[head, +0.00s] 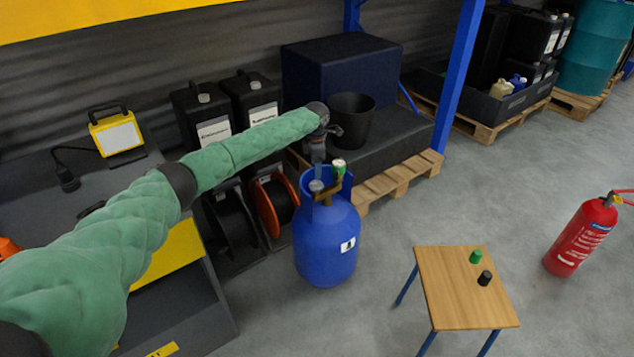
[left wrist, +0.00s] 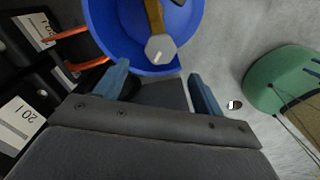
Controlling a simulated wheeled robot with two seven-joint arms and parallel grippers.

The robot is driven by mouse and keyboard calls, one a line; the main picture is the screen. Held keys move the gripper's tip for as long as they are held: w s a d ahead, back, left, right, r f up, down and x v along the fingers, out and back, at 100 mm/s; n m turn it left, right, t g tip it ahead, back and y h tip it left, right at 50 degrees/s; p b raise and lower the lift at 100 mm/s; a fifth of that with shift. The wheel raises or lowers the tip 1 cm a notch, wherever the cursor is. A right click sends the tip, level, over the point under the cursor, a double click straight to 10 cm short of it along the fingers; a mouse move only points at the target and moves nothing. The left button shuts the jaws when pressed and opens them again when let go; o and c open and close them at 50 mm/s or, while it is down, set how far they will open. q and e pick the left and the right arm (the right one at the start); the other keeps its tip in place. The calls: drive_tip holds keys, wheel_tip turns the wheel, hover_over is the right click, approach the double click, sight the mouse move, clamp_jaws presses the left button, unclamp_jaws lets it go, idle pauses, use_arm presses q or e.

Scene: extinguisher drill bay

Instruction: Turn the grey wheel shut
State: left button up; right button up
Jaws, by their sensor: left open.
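A blue gas cylinder (head: 328,245) stands upright on the floor, with a brass valve (head: 328,190) inside its collar. The grey wheel (head: 316,186) sits on the left side of the valve, and a green-topped part (head: 339,167) is on the right side. My left gripper (head: 318,158) points down just above the grey wheel. In the left wrist view the grey wheel (left wrist: 160,48) is faceted with a pale mark, and lies beyond the open, empty fingers (left wrist: 160,80), apart from them. My right gripper is not in view.
A small wooden table (head: 455,290) with a green cap (head: 475,257) and a black cap (head: 485,278) stands at the right front. A red extinguisher (head: 580,238) is farther right. A black bucket (head: 352,120) stands behind the cylinder; hose reels (head: 275,205) are to its left.

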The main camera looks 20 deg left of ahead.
sight(316, 184)
use_arm(q)
drive_tip(key=shift+f, duration=3.9)
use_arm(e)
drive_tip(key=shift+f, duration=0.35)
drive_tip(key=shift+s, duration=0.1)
